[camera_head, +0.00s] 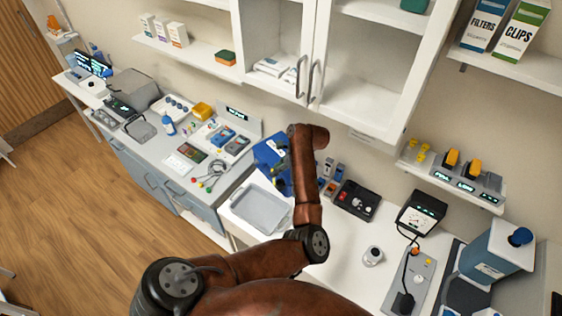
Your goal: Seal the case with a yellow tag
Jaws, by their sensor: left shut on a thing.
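A blue case (268,151) stands on the white counter against the wall, partly hidden behind my brown arm. My left gripper (283,160) is mostly hidden by its wrist and sits in front of the case in this view. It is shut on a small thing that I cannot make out. I cannot tell whether it touches the case. Several small yellow tags (421,156) lie at the left end of the wall shelf on the right. My right gripper is not in view.
A grey tray (262,208) lies left of my arm. A black box of small parts (356,200), a meter (420,213) and a blue-grey container (497,250) stand to the right. Cabinets (352,60) hang above. Some white counter (335,262) is clear.

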